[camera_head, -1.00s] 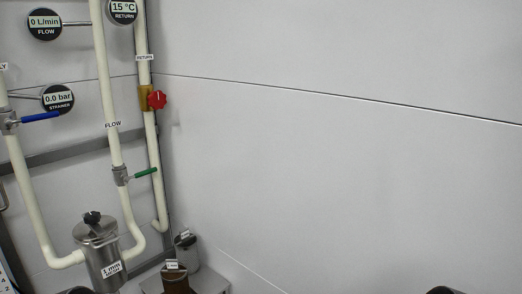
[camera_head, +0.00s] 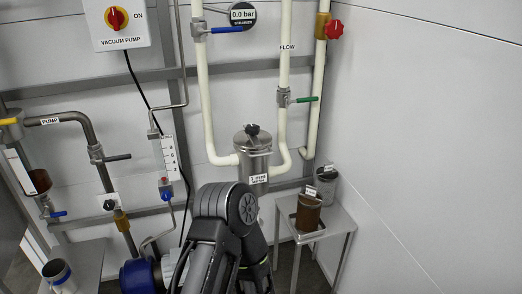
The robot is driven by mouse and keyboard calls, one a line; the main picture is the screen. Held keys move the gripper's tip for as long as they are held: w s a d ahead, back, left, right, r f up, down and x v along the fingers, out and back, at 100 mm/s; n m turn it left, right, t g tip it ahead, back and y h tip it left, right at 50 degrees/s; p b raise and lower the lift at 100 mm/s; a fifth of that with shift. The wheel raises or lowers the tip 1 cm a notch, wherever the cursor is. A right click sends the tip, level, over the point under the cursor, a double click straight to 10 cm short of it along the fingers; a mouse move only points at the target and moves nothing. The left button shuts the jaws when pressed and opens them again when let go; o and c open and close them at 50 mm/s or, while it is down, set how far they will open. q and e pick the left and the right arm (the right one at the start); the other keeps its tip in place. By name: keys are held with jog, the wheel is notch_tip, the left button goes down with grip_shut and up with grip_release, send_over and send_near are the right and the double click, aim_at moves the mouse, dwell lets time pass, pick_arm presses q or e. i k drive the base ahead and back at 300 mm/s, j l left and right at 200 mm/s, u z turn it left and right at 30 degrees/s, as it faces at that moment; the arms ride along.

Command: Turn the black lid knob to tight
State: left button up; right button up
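The black lid knob (camera_head: 252,130) sits on top of the steel strainer canister (camera_head: 254,158), which is fixed between cream pipes at the middle of the view. The lid rests on the canister; I cannot tell how tight it is. My dark arm rises from the bottom edge, below and in front of the canister, and hides what is behind it. Neither gripper's fingers can be made out.
A small steel table (camera_head: 338,217) at the right holds a brown strainer element (camera_head: 308,213) and a grey one (camera_head: 326,180). A blue-handled valve (camera_head: 226,30), a green-handled valve (camera_head: 305,100) and a red knob (camera_head: 334,29) are on the pipes nearby. A vacuum pump switch (camera_head: 116,18) is at upper left.

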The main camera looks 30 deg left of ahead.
aim_at(252, 129)
jog(key=i+j+z, duration=0.15)
jog(key=j+z, duration=0.25)
jog(key=j, duration=0.8)
jog(key=j+z, duration=0.45)
jog(key=j, duration=0.75)
jog(key=k, duration=0.05)
